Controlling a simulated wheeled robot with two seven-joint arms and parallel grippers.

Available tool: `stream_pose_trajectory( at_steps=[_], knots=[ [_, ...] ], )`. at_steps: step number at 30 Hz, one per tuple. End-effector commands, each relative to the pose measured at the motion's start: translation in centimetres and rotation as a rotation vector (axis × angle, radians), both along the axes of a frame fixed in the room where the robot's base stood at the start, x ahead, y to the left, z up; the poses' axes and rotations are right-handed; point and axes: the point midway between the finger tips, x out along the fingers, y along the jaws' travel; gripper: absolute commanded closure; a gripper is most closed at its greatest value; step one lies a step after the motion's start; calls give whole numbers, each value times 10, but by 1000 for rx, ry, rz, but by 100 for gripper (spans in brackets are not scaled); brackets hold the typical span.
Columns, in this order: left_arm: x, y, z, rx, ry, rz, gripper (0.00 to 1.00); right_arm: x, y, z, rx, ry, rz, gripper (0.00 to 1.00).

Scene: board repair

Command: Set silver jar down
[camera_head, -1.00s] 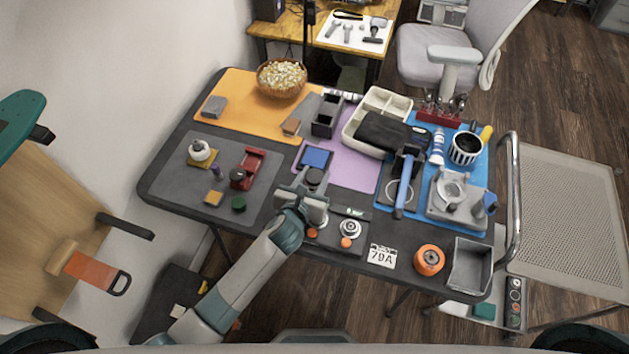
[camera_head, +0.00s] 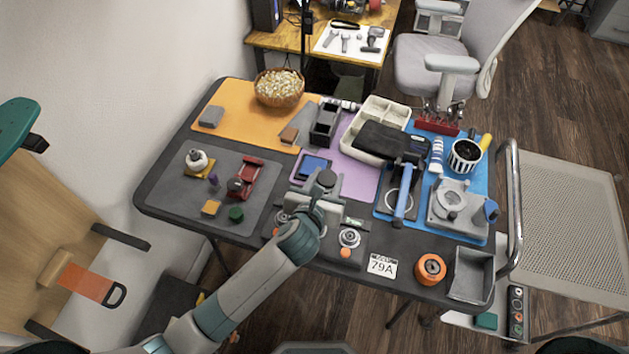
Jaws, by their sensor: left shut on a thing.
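My left gripper (camera_head: 319,193) reaches in from the bottom over the middle of the table and is shut on a small, dark grey round-topped thing, which appears to be the silver jar (camera_head: 326,178). Only its round top shows clearly; the gripper hides its lower part, and I cannot tell whether it touches the surface below. It is just right of and in front of a blue square pad (camera_head: 313,166), by the purple mat (camera_head: 353,179). My right gripper is not in view.
A blue-handled tool (camera_head: 403,205) lies to the right. An orange roll (camera_head: 430,268) stands near the front edge.

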Motion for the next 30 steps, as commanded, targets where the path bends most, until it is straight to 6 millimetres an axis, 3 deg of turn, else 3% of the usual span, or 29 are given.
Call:
stream_pose_trajectory(
  at_steps=[6,12,30],
  knots=[
    [-20,-37,25,-4,-3,-2,91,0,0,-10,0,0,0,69],
    [-32,-57,39,-2,-1,-1,91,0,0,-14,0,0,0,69],
    [-37,-65,46,0,-1,0,91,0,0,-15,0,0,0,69]
  ],
)
